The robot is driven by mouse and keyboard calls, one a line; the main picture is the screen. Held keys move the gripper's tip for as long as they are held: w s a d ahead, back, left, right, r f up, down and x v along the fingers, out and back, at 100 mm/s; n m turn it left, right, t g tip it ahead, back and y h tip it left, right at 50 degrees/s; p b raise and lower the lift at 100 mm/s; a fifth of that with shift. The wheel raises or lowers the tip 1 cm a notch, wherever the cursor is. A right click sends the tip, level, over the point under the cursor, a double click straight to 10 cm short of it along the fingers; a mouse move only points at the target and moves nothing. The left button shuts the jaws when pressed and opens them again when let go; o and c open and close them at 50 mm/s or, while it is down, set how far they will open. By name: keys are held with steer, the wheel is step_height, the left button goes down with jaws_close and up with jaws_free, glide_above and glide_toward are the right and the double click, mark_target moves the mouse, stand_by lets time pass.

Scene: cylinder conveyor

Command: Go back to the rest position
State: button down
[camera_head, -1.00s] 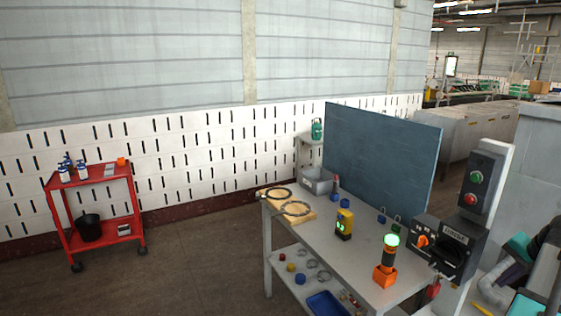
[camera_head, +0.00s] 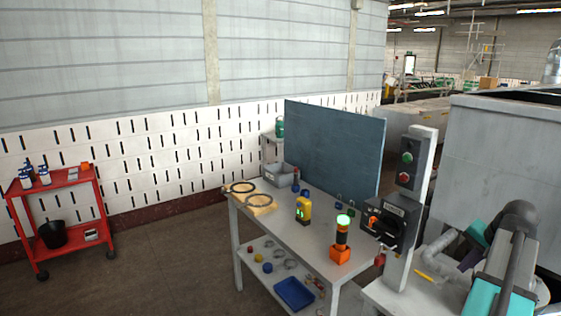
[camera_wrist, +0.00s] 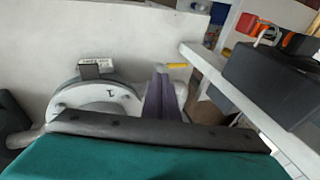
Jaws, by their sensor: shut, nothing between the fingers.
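My gripper (camera_wrist: 164,80) shows in the wrist view as two purple fingers standing close together, shut with nothing between them. It points over a pale surface, beside a round grey fitting (camera_wrist: 100,98). The dark bar and teal part below it are mine and hide the lower part of the view. In the head view the gripper (camera_head: 470,260) is small and partly covered by my arm at the bottom right. No object of the task is held.
A grey workbench (camera_head: 283,228) bears a green-lit lamp (camera_head: 342,235), a yellow device (camera_head: 303,209) and a blue-grey panel (camera_head: 335,150). A control post (camera_head: 412,190) stands near my arm. A red trolley (camera_head: 68,215) is at the left. Floor between trolley and bench is clear.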

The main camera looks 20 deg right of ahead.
steer(key=w+a+f+n+g+y, duration=0.15)
steer(key=w+a+f, duration=0.25)
steer(key=a+f, duration=0.45)
steer(key=w+a+f+n+g+y, duration=0.15)
steer(key=w+a+f, duration=0.25)
steer(key=a+f, duration=0.4)
steer(key=w+a+f+n, duration=0.2)
steer(key=w+a+f, duration=0.2)
steer(key=a+f, duration=0.45)
steer(key=s+a+f+n+g+b, duration=0.1)
steer(key=s+a+f+n+g, duration=0.25)
steer(key=a+f, duration=1.35)
steer(key=s+a+f+n+g+h, duration=0.1)
steer(key=s+a+f+n+g, duration=0.1)
steer(key=s+a+f, duration=0.5)
steer(key=s+a+f+n+g+b, duration=0.1)
steer(key=s+a+f+n, duration=0.4)
steer(key=s, duration=0.7)
steer(key=a+f+g, duration=0.1)
steer(key=a+f, duration=0.1)
steer(key=a, duration=0.2)
steer(key=shift+s+a+f+h, duration=0.15)
steer(key=shift+a+h, duration=0.15)
steer(key=shift+h, duration=0.1)
